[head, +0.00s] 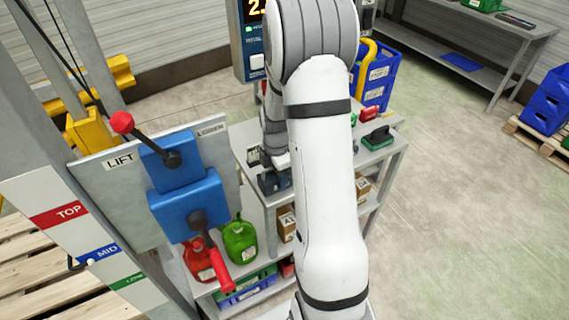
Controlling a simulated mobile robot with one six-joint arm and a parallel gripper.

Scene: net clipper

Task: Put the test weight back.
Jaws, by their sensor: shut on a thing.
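My gripper (270,181) shows only in part, dark and low over the grey bench top, at the left side of my white arm. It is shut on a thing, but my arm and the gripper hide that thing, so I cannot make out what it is. I cannot pick out the test weight anywhere in view. I cannot tell whether the gripper or what it holds touches the bench (242,139).
A lift panel (108,178) with blue lever boxes and red-ended levers stands at left. Red (198,260) and green (240,241) canisters stand on the bench's lower shelf. A green-topped block (378,137) sits at the bench's right end. A blue crate (376,82) stands behind.

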